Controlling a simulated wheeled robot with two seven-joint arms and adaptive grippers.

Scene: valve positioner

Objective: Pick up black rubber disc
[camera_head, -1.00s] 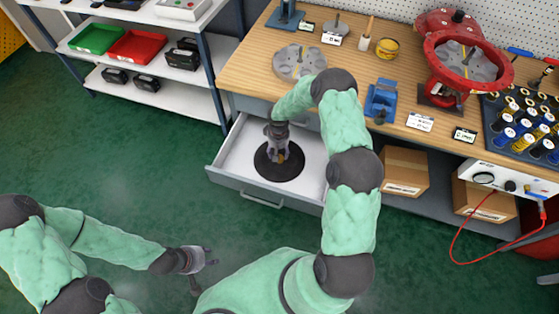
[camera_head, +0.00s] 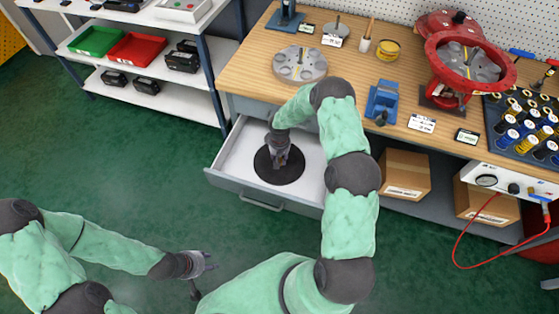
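The black rubber disc (camera_head: 265,173) lies flat on the white floor of the open drawer (camera_head: 235,157). My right gripper (camera_head: 282,163) points down over the middle of the disc, with its fingertips at or just above the surface. Whether it touches or grips the disc cannot be told from this angle, and it hides part of the disc. My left gripper (camera_head: 204,273) is open and empty over the green floor, in front of the drawer and to its left.
The wooden workbench (camera_head: 245,75) above the drawer bears a grey round plate (camera_head: 300,64), a red valve body (camera_head: 432,78) and a blue vise (camera_head: 382,100). A white shelf (camera_head: 185,92) stands at left. Cardboard boxes (camera_head: 403,172) sit under the bench at right.

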